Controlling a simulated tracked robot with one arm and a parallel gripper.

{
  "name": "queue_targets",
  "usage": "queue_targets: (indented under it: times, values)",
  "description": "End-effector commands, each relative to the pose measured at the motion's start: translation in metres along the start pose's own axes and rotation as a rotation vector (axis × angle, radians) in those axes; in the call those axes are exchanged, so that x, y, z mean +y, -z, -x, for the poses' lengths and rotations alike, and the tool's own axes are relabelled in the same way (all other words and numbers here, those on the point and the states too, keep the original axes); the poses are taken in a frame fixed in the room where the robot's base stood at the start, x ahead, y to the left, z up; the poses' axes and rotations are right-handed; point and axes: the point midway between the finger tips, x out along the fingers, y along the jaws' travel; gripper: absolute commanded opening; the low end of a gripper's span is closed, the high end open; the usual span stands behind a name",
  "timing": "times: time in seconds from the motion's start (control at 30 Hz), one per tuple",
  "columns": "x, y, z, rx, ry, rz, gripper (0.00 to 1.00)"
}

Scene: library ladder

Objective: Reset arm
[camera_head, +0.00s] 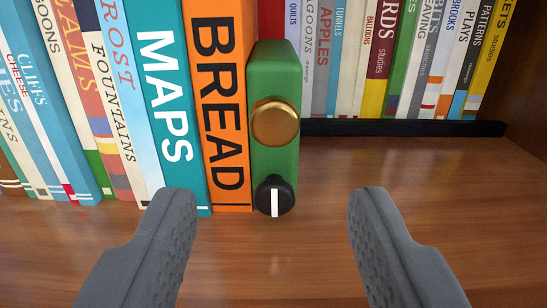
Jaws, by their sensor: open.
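My gripper (271,215) is open and empty. Its two grey textured fingers reach in from the bottom of the view, one at the left and one at the right, with bare wood between them. Beyond the gap stands a green block (260,178) with a round brass knob (275,122) and a black knob with a white mark (274,196) below it. The block stands upright against the right side of an orange book marked BREAD (218,110). The fingers appear apart from the block and books.
A teal MAPS book (165,95) and several other books lean at the left. A back row of books (400,60) stands behind a low black strip (400,128). The wooden shelf (420,180) is clear at the right, up to a dark side wall (527,75).

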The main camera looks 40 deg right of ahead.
Motion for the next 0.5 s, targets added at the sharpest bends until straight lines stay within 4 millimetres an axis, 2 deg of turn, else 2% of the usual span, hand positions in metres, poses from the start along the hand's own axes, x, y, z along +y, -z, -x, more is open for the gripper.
queue_targets:
  times: [0.17,0.27,0.37,0.47,0.5]
  values:
    - [-0.001,0.001,-0.001,-0.002,0.003,-0.004,0.47]
    - [-0.007,0.01,-0.006,-0.018,0.025,-0.039,0.47]
    - [-0.025,0.033,-0.015,-0.055,0.084,-0.115,0.47]
    - [-0.046,0.074,-0.025,-0.095,0.177,-0.214,0.47]
    - [-0.055,0.093,-0.028,-0.111,0.221,-0.25,0.47]
